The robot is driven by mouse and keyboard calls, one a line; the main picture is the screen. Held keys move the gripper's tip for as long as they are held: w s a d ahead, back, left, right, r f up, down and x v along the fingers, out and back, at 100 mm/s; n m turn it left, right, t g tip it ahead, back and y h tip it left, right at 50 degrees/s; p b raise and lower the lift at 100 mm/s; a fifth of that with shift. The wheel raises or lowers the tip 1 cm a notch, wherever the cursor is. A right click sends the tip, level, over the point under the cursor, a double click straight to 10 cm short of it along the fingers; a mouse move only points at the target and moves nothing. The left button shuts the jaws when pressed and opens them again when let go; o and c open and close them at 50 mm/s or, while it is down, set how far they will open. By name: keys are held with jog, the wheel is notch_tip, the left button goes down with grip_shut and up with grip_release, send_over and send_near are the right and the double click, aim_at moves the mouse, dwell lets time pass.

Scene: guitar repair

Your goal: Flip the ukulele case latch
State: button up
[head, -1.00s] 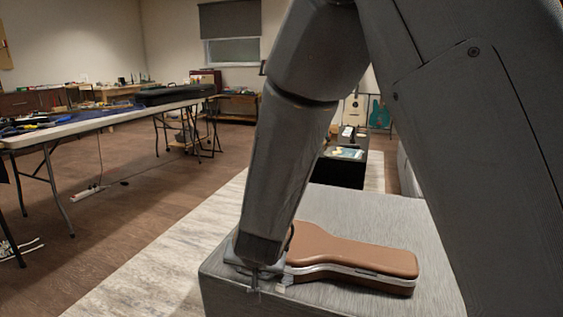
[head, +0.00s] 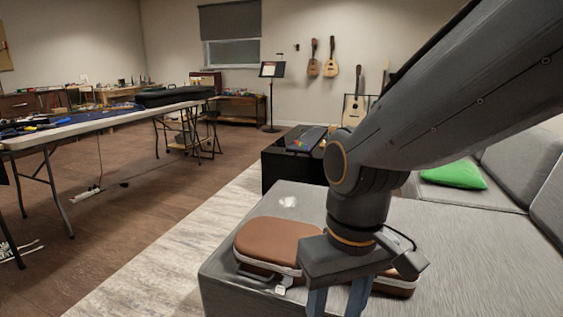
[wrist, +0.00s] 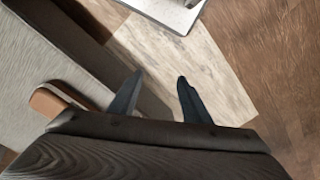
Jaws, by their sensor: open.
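The brown ukulele case (head: 268,238) lies flat on the grey sofa seat, with a pale metal band along its side. It looks shut. A small pale tab that looks like a latch (head: 282,287) is on its near side, beside the dark handle; whether it is flipped is too small to tell. My gripper (head: 338,302) is in front of the case's right part and hides much of it; its fingertips run off the bottom edge. In the wrist view my gripper (wrist: 160,76) is open and empty, pointing past the sofa edge over the rug. A brown case end (wrist: 48,101) shows at left.
The grey sofa seat (head: 418,240) has bare room to the right, with a green pillow (head: 454,174) farther back. A small white thing (head: 288,202) lies behind the case. A dark low table (head: 282,166) stands beyond. A pale rug (head: 150,262) runs along the left.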

jog(key=d+r+m+p, duration=0.3)
jog(key=d+r+p, duration=0.8)
jog(key=p, duration=1)
notch_tip(320, 180, up, 3)
jog(key=shift+s+f+m+h, duration=0.2)
jog(key=shift+m+h, duration=0.1)
jog(key=shift+m, duration=0.1)
jog(key=shift+d+p, duration=0.1)
jog(key=shift+p, duration=0.3)
jog(key=shift+c, duration=1.2)
jog(key=c, duration=0.8)
jog(key=shift+d, duration=0.15)
grip_shut()
